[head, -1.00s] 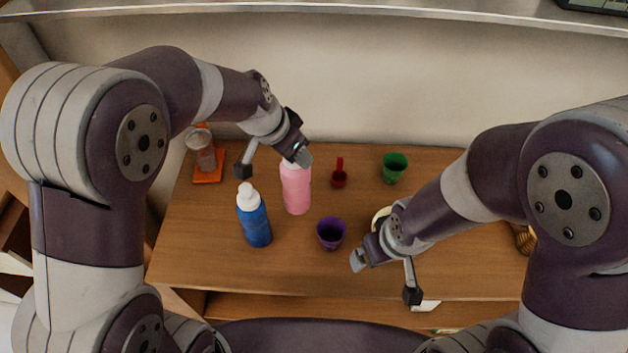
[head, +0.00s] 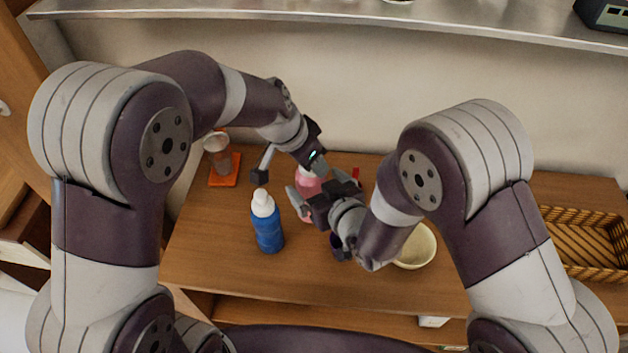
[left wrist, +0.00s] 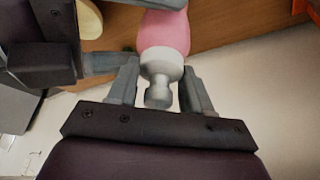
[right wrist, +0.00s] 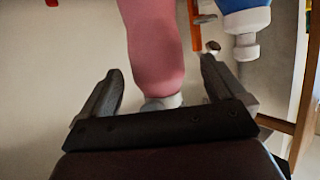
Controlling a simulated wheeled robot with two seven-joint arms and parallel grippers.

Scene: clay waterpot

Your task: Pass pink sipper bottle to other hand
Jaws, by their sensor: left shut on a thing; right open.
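In the right wrist view the pink body (right wrist: 154,45) lies between the spread fingers. One right finger also shows beside the bottle in the left wrist view.
A blue bottle with a white cap (head: 267,228) stands just left of my right gripper. A cream bowl (head: 416,247) and a wicker basket (head: 583,240) are to the right. An orange coaster (head: 225,180) holds a glass at left.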

